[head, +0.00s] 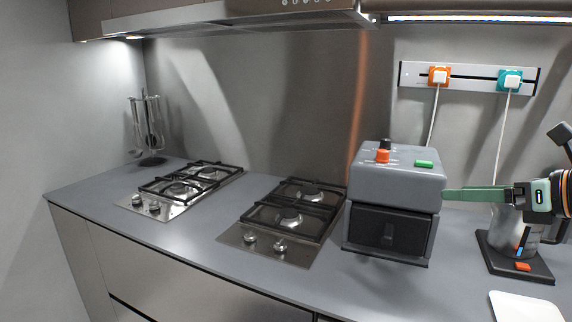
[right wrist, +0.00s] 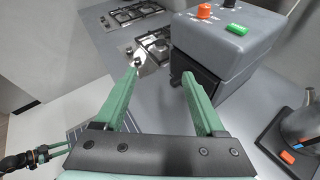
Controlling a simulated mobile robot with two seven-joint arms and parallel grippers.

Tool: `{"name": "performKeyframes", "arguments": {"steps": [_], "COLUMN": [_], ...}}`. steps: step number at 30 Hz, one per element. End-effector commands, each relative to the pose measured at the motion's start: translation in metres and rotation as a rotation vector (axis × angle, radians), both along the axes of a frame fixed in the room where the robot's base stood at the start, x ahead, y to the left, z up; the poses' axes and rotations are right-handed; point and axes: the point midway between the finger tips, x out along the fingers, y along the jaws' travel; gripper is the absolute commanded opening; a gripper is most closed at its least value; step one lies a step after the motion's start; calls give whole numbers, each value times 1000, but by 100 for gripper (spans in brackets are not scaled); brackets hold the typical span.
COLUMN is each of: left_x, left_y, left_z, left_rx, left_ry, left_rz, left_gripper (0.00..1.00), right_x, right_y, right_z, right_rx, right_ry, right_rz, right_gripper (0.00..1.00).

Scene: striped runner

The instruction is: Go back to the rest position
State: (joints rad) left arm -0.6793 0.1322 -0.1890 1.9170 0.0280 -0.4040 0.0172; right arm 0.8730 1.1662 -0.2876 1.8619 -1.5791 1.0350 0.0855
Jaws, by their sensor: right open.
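My right gripper (head: 446,195) reaches in from the right in the head view, with its green fingers beside the right side of the grey box appliance (head: 395,185). In the right wrist view my right gripper (right wrist: 161,77) has its two fingers spread, with nothing between them. The grey appliance (right wrist: 222,45) is beyond the fingertips to the right there. My left gripper (right wrist: 52,151) shows small at the lower left of the right wrist view, its two fingers apart and nothing seen between them. It is outside the head view.
Two gas hobs (head: 180,188) (head: 287,218) are set in the grey counter (head: 190,245). A metal jug (head: 515,232) on a dark base (head: 512,262) stands beneath my right arm. A white board (head: 525,308) lies at the front right. Plugs and cords (head: 438,76) hang behind.

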Motion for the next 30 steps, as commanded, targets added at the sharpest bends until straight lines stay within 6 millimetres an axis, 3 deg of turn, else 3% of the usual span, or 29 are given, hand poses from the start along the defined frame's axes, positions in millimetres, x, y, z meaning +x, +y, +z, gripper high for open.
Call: {"name": "performKeyframes", "arguments": {"steps": [1,6,12,17,22,26,30], "left_x": [0,6,5,4,3,2,2], "left_y": [0,0,1,1,1,2,2], "left_z": [4,14,24,32,39,45,50], "left_rx": [0,0,0,0,0,1,1], "left_ry": [-1,-15,-15,-14,-11,-11,-10], "left_rz": [0,1,1,2,2,3,3], "left_gripper": [50,50,50,50,50,50,50], "right_x": [2,-2,-11,-14,-29,-64,-119], "right_y": [21,80,127,130,115,108,110], "right_z": [-14,-49,-91,-141,-229,-310,-387], "right_rx": [79,401,955,1432,1894,2166,2358], "right_ry": [32,139,330,506,701,837,957], "right_rz": [53,187,214,57,-288,-637,-1021], "right_gripper": [72,72,72,72,72,72,72]}}
